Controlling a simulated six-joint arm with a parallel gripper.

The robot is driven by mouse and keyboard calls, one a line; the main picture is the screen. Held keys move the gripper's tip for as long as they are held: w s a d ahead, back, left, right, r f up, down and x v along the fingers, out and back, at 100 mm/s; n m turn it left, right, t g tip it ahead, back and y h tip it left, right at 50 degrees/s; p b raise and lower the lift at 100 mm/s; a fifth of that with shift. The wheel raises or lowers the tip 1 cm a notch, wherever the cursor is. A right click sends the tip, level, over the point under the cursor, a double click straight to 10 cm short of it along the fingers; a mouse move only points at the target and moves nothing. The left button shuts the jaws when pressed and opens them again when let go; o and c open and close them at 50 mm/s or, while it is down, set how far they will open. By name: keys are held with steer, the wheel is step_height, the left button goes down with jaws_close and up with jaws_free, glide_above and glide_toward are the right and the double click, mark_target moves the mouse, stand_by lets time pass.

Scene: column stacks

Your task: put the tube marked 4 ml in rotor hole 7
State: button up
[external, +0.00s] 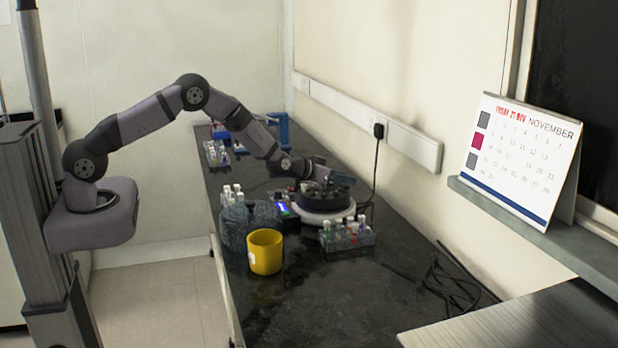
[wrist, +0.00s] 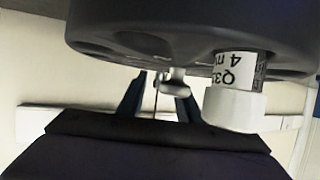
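In the external view my gripper (external: 308,172) is low over the dark rotor (external: 322,198), its fingers too small to make out there. The wrist view appears upside down, with the rotor (wrist: 190,30) across the top. A white-capped tube (wrist: 234,85) sticks out of the rotor, its label partly readable as "Q3" and "4 m". Hole numbers are not readable.
A yellow cup (external: 265,252) stands in front of the rotor. A rack of tubes (external: 347,236) is at its front right, and more tubes (external: 231,194) stand at its left. A blue stand (external: 283,128) and another rack (external: 216,154) are farther back. Black cables lie at front right.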

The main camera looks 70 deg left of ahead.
steer(key=shift+r, duration=0.15)
steer(key=shift+r+p, duration=0.6)
steer(key=shift+p, duration=0.1)
steer(key=shift+s+d, duration=0.1)
steer(key=shift+s, duration=0.15)
steer(key=b+v, duration=0.2)
steer(key=v, duration=0.9)
steer(key=shift+s+d+r+b, duration=0.1)
steer(key=shift+s+b, duration=0.05)
steer(key=shift+b, duration=0.25)
